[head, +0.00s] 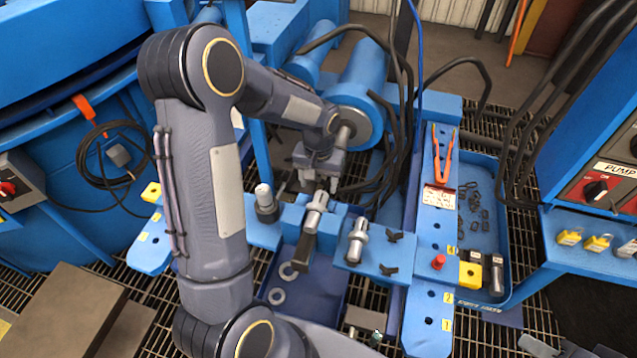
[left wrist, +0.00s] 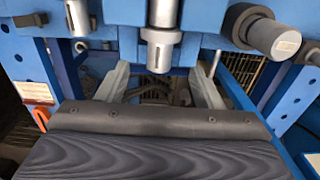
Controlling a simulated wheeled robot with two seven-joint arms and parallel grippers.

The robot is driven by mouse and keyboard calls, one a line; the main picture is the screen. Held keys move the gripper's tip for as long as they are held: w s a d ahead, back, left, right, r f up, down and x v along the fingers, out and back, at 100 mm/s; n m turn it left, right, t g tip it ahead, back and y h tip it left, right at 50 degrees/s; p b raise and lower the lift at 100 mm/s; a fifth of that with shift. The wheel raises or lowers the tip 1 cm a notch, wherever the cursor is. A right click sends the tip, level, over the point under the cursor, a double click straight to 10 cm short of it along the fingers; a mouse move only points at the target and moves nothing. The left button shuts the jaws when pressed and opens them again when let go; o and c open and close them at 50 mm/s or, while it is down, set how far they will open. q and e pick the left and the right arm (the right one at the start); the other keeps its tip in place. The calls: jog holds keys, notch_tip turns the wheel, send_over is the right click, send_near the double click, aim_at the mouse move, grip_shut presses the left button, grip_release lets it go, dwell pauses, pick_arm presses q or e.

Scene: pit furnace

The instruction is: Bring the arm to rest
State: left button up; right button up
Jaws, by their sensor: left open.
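My left arm (head: 222,170) reaches in from the lower left of the head view, bends at a high elbow and runs to the right. My left gripper (head: 318,183) hangs at its end, above the blue bench fixture with steel pins. In the left wrist view its two grey fingers (left wrist: 160,85) stand well apart with nothing between them. A steel pin (left wrist: 160,50) shows just beyond the fingers, apart from them as far as I can tell. My right gripper is not in view.
Steel pins (head: 357,240) and a dark-based cylinder (head: 265,203) stand on the blue fixture close to the gripper. Black hoses (head: 407,100) and a blue cylinder (head: 365,75) lie behind. A blue tray (head: 495,290) and the pump panel (head: 610,185) are at right.

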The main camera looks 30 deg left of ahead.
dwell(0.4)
pick_arm(q)
jog(key=s+d+r+t+h+p, duration=0.15)
jog(key=s+r+p, duration=0.25)
jog(key=s+r, duration=0.5)
jog(key=s+d+r+t+h+p, duration=0.1)
jog(key=s+d+r+t+p, duration=0.3)
jog(key=r, duration=0.9)
jog(key=s+d+r+m+h+p, duration=0.1)
jog(key=s+d+r, duration=0.1)
jog(key=s, duration=0.7)
jog(key=shift+r+p, duration=0.4)
jog(key=shift+r, duration=0.4)
